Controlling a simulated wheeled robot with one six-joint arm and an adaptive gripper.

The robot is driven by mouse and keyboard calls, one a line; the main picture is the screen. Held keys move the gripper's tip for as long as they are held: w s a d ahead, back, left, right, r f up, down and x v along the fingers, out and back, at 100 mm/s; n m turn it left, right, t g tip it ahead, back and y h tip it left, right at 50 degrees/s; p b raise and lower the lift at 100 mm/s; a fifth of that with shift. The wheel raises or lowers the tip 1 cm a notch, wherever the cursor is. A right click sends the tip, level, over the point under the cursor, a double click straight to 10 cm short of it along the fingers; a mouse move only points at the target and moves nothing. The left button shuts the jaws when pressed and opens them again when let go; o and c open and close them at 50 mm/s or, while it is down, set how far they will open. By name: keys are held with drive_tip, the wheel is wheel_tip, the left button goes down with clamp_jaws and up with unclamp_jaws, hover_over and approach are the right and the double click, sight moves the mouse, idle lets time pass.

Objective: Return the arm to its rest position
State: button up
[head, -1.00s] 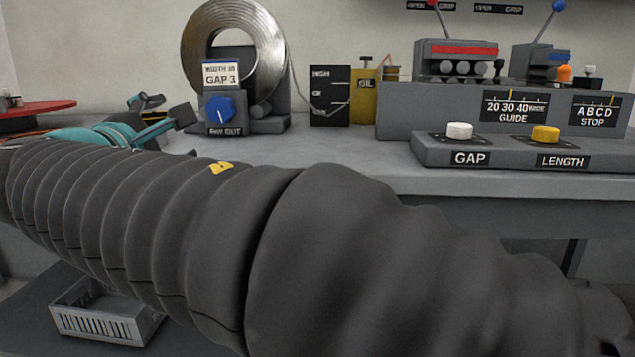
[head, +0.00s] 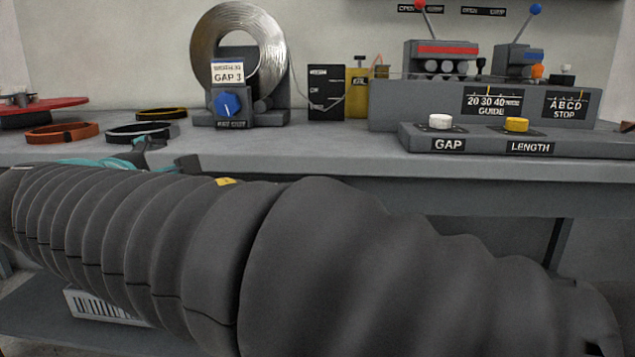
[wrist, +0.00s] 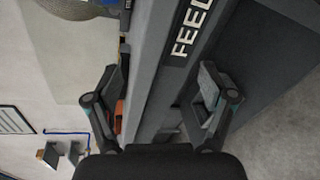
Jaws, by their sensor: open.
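My dark ribbed arm (head: 330,270) stretches across the lower half of the head view, in front of the bench. My gripper (wrist: 157,90) shows in the wrist view with its two fingers wide apart and nothing between them. Behind the fingers is the bench's grey front edge with a "FEED" label (wrist: 190,25). In the head view only a teal part and dark tips of the gripper show above my arm at the left, by the bench edge. The rest of it is hidden.
The grey bench (head: 300,150) carries a metal coil (head: 205,50), a blue-knob unit (head: 228,104), a guide block (head: 440,105) and GAP and LENGTH buttons. An orange ring (head: 62,133), a black ring (head: 140,131) and a yellow-black ring (head: 162,113) lie at left.

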drive_tip(key=s+d+f+m+g+p, duration=0.1)
drive_tip(key=s+d+f+m+g, duration=0.25)
drive_tip(key=d+f, duration=0.5)
drive_tip(key=s+d+f+m+g+p, duration=0.25)
drive_tip(key=d+f+m+g, duration=0.25)
drive_tip(key=d+f, duration=0.35)
drive_tip(key=s+d+m+p, duration=0.2)
drive_tip(key=s+d+m, duration=0.2)
drive_tip(key=d, duration=0.3)
drive_tip(key=s+d+m+g+p, duration=0.1)
drive_tip(key=s+d+m+p, duration=0.1)
drive_tip(key=s+d+m, duration=0.2)
drive_tip(key=s+d+m+p, duration=0.2)
drive_tip(key=s+d+m, duration=0.1)
drive_tip(key=d, duration=0.8)
drive_tip(key=shift+s+f+m+y, duration=0.2)
drive_tip(key=shift+s+m+y, duration=0.15)
drive_tip(key=shift+m, duration=0.5)
drive_tip(key=shift+d+g, duration=0.15)
drive_tip(key=shift+g, duration=0.1)
